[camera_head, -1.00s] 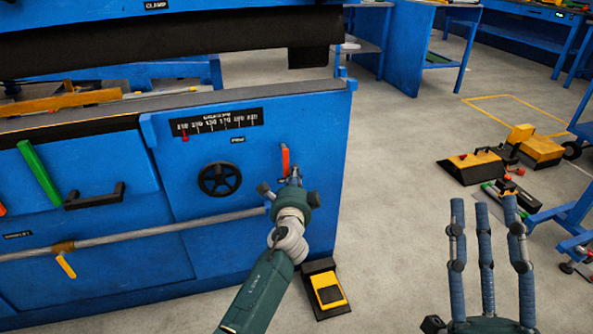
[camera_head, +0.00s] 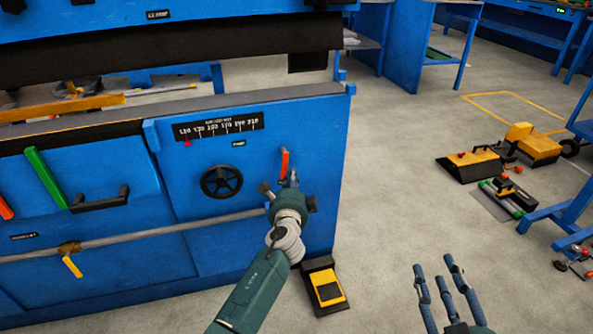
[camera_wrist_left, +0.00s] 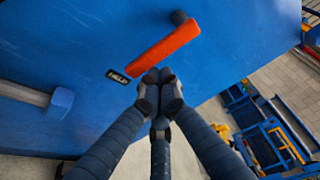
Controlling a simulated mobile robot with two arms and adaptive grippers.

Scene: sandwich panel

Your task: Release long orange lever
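The orange lever (camera_head: 284,161) sits on the blue machine's front panel, right of the black handwheel. In the left wrist view the lever (camera_wrist_left: 160,52) runs from a dark round pivot at upper right down to its free end at lower left. My left gripper (camera_head: 291,180) is just below the lever. In the left wrist view its fingertips (camera_wrist_left: 160,78) are drawn together at the lever's lower edge. I see no lever between them; whether they touch it is unclear. My right gripper (camera_head: 438,268) is open and empty, low in the picture, away from the machine.
A black handwheel (camera_head: 221,181) and a scale strip (camera_head: 218,128) are on the panel. A long grey bar (camera_head: 160,231) crosses below. A green lever (camera_head: 45,178) and another orange lever (camera_head: 5,208) are at left. A yellow-black foot pedal (camera_head: 327,287) stands on the floor.

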